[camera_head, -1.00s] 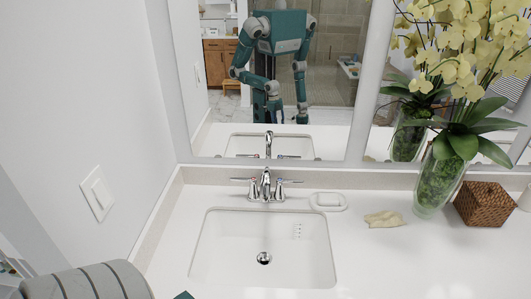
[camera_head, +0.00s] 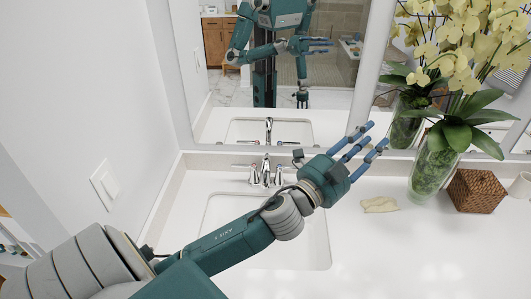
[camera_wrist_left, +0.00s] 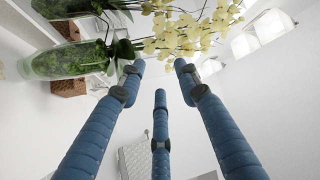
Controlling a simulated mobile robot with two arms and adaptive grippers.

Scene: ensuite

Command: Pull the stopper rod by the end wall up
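The chrome faucet (camera_head: 266,172) stands behind the white sink (camera_head: 325,245), near the left wall, with a lever handle on either side. I cannot make out a stopper rod at its back at this size. My left gripper (camera_head: 362,143) is right of the faucet, raised over the counter and pointing up toward the mirror. Its blue fingers are spread, and the left wrist view shows them (camera_wrist_left: 160,80) apart with nothing between them. My left forearm hides much of the sink, including the drain. My right gripper shows only as a small mirror reflection.
The mirror (camera_head: 230,130) stands close behind the faucet. A vase of yellow orchids (camera_head: 432,170), a wicker box (camera_head: 476,190) and a pale cloth-like item (camera_head: 379,204) are at the right. The left wall has a switch (camera_head: 104,186). The front-right counter (camera_head: 430,260) is clear.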

